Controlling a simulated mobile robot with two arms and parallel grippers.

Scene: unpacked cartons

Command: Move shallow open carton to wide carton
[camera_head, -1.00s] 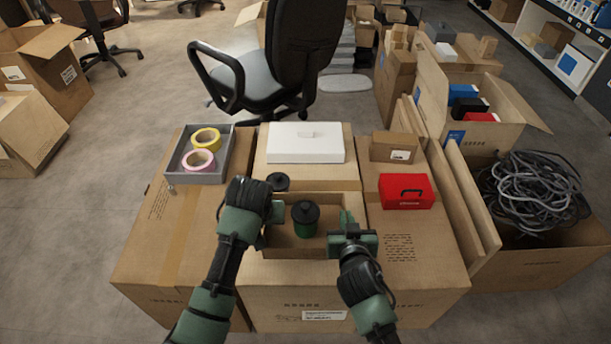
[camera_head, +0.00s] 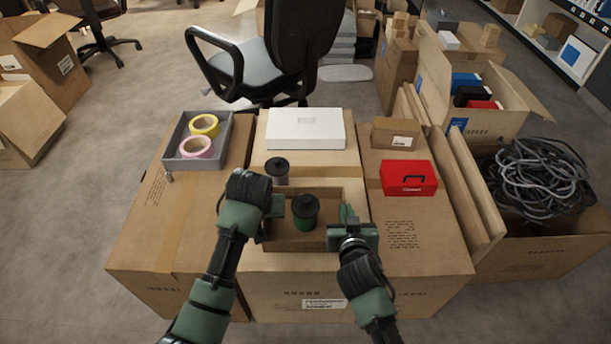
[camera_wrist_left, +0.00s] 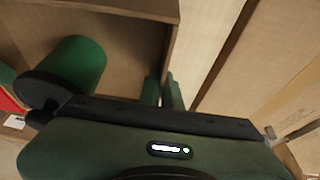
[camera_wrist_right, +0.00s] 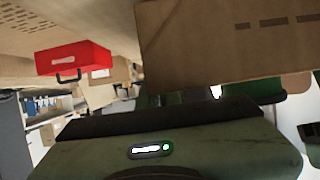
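The shallow open carton (camera_head: 350,188) is low, brown and open-topped, and sits between my grippers over the middle large carton. A green can with a black lid (camera_head: 306,212) stands inside it. My left gripper (camera_head: 278,206) is at its left wall; in the left wrist view the fingers (camera_wrist_left: 163,92) close around the wall's edge. My right gripper (camera_head: 348,216) is at its right side; its fingertips are mostly hidden in the right wrist view. Large closed cartons stand left (camera_head: 140,235), middle (camera_head: 265,308) and right (camera_head: 425,250); which is the wide carton I cannot tell.
A grey tray (camera_head: 168,160) with tape rolls is on the left carton. A dark-lidded can (camera_head: 277,172) and white box (camera_head: 306,130) stand behind the shallow carton. A red box (camera_head: 408,180) and small brown box (camera_head: 395,133) are on the right carton, with bare top in front.

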